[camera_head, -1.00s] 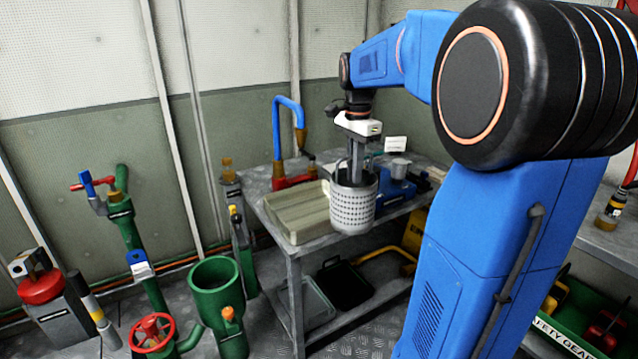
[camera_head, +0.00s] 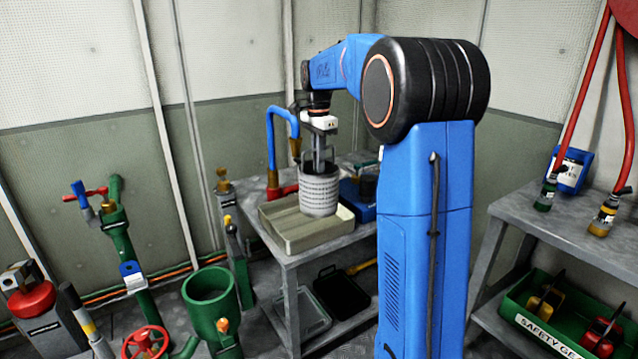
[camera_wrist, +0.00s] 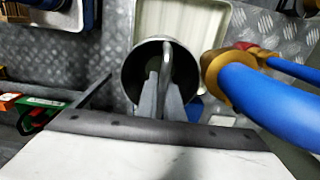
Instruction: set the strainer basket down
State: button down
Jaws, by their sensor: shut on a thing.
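The strainer basket (camera_head: 319,196) is a light grey perforated cylinder with a handle. It hangs upright from my gripper (camera_head: 319,163) over the right part of a shallow cream tray (camera_head: 283,238). I cannot tell whether its base touches the tray floor. In the wrist view my gripper (camera_wrist: 160,103) is shut on the basket's handle (camera_wrist: 166,62), and the basket (camera_wrist: 128,82) shows its dark open mouth below. The tray (camera_wrist: 222,14) shows beyond it there.
The tray sits on a grey metal bench (camera_head: 330,249). A blue bent pipe (camera_head: 270,140) stands close behind-left of the basket, and in the wrist view the pipe (camera_wrist: 262,95) is close on the right. A blue device (camera_head: 358,205) stands right of the tray.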

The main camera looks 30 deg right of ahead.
aim_at(319, 182)
jog(key=shift+s+f, duration=0.1)
jog(key=shift+f, duration=3.5)
jog(key=c, duration=1.9)
grip_release()
notch_tip(319, 182, up, 12)
jog(key=shift+f, duration=0.1)
jog(key=shift+r, duration=0.25)
